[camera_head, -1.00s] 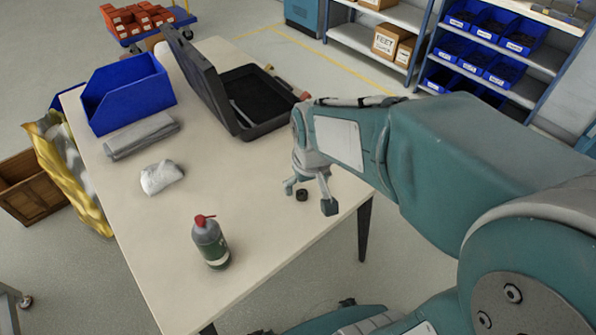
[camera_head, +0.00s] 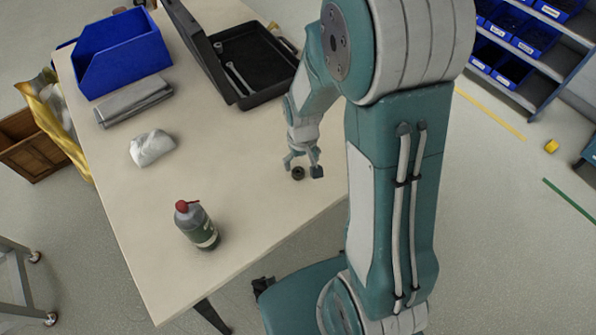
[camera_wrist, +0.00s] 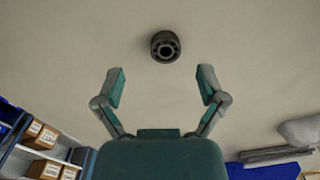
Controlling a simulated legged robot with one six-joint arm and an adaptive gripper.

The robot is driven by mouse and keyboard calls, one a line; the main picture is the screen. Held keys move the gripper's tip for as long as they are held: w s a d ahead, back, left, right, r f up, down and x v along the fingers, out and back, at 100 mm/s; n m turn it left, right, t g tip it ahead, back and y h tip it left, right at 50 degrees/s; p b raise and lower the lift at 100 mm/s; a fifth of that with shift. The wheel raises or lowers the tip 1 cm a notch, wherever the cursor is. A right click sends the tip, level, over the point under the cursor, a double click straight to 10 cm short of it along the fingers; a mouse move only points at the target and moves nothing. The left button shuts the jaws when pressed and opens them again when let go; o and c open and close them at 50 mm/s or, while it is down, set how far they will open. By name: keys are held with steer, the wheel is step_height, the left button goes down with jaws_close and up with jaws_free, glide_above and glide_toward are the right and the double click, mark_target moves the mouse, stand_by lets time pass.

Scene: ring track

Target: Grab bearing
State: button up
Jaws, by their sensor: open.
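The bearing (camera_head: 298,173) is a small dark ring lying on the cream table (camera_head: 150,215), near its right edge. In the wrist view the bearing (camera_wrist: 165,46) lies past my fingertips, a little right of the middle between them. My gripper (camera_head: 302,167) is open and empty, with its fingers close to the bearing in the head view. In the wrist view both fingers of my gripper (camera_wrist: 161,82) are spread wide, with bare table between them. They do not touch the bearing there.
A bottle with a red cap (camera_head: 197,226) stands near the front of the table. An open black case (camera_head: 245,72) lies behind my gripper. Table around the bearing is clear.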

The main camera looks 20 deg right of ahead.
mark_target(299, 173)
steer(key=f, duration=0.4)
steer(key=shift+w+a+f, duration=0.2)
steer(key=shift+a+f, duration=0.05)
steer(key=shift+a, duration=0.05)
steer(key=shift+a+f, duration=0.2)
steer(key=shift+f, duration=0.05)
steer(key=shift+d, duration=0.2)
jaws_close()
